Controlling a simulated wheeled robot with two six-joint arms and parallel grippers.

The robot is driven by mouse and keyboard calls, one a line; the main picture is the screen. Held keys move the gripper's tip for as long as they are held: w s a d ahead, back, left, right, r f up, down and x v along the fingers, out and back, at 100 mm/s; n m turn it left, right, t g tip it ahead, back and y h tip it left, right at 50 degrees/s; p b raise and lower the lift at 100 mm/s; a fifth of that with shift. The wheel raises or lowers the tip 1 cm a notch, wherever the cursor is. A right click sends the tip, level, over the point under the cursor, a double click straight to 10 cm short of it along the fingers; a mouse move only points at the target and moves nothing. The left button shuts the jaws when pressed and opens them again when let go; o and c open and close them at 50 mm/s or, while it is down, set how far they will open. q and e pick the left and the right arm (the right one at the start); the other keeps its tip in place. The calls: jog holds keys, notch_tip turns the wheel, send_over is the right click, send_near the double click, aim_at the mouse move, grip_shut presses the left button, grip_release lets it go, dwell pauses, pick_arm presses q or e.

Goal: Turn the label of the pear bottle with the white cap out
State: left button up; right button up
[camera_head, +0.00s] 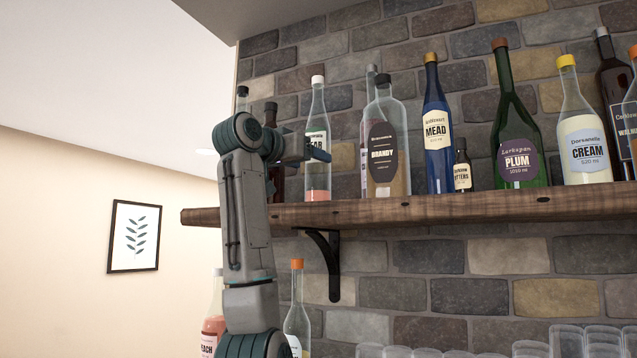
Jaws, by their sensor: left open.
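The pear bottle (318,104) is clear glass with a white cap and a little pink liquid at the bottom. It stands upright on the wooden shelf (420,213), near its left end. Its pale label (322,139) shows the letters "AR", with the rest hidden behind my gripper. My left gripper (318,151) is open at the height of the label, in front of the bottle. I cannot tell whether its fingers touch the glass. My right gripper is out of view.
Dark bottles (271,112) stand left of the pear bottle, partly behind my arm. To the right are a brandy bottle (386,120), a blue mead bottle (437,110), and several others. Below are a peach bottle (213,325), an orange-capped bottle (297,315) and glasses (570,340).

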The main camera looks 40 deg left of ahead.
pick_arm(q)
jog(key=s+b, duration=0.2)
jog(key=s, duration=0.5)
jog(key=shift+s+d, duration=0.25)
jog(key=shift+d, duration=0.15)
